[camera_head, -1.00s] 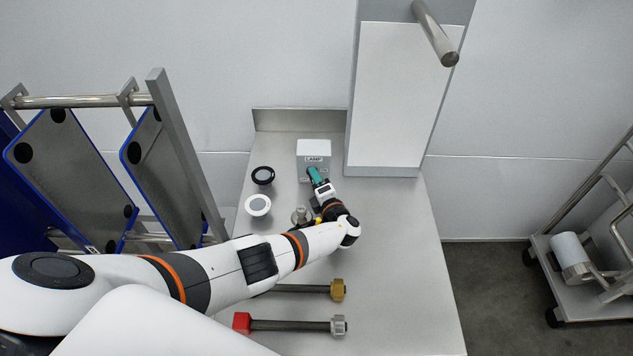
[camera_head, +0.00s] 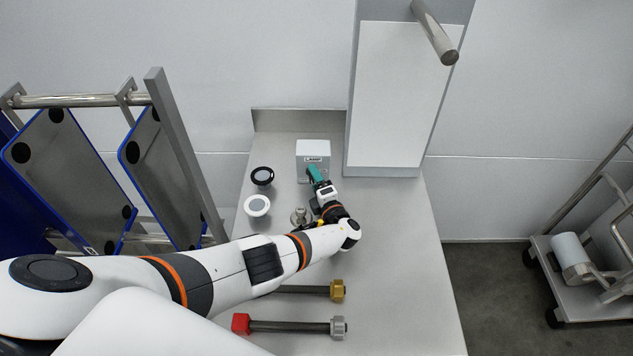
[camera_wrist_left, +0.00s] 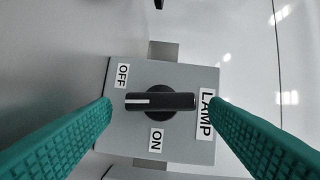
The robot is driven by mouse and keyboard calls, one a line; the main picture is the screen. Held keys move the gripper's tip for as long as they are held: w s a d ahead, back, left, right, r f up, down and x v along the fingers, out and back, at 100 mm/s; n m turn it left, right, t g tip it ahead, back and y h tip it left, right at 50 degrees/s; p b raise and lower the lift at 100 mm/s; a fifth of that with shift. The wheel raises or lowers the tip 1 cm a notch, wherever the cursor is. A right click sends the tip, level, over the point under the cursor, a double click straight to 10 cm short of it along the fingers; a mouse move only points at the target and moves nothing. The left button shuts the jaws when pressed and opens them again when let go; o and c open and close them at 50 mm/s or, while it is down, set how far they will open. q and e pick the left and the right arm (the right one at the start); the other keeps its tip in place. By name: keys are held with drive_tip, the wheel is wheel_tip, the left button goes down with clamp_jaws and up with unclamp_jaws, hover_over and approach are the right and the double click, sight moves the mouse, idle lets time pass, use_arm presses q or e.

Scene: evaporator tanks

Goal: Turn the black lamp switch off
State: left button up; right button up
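The grey lamp box (camera_head: 313,150) stands at the back of the steel table. In the left wrist view its face (camera_wrist_left: 190,78) carries the labels OFF, ON and LAMP. The black lamp switch (camera_wrist_left: 175,101) is a bar knob whose white mark points left, between the OFF and ON directions and nearer OFF. My left gripper (camera_head: 314,174) is at the front of the box and hides the switch in the head view. In the wrist view its green fingers (camera_wrist_left: 160,106) are open, one beyond each end of the knob, with small gaps visible. My right gripper is not in view.
A black round part (camera_head: 262,176) and a white round part (camera_head: 257,206) lie left of the box. Two rods, one with a red end (camera_head: 241,323), lie nearer. A tall white cabinet (camera_head: 398,95) stands right of the box. The table's right part is clear.

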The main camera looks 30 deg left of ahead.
use_arm(q)
drive_tip(key=shift+s+d, duration=0.25)
drive_tip(key=shift+d, duration=0.05)
drive_tip(key=p+v, duration=0.2)
drive_tip(key=v, duration=0.9)
drive_tip(key=shift+s+d, duration=0.1)
drive_tip(key=shift+c, duration=0.3)
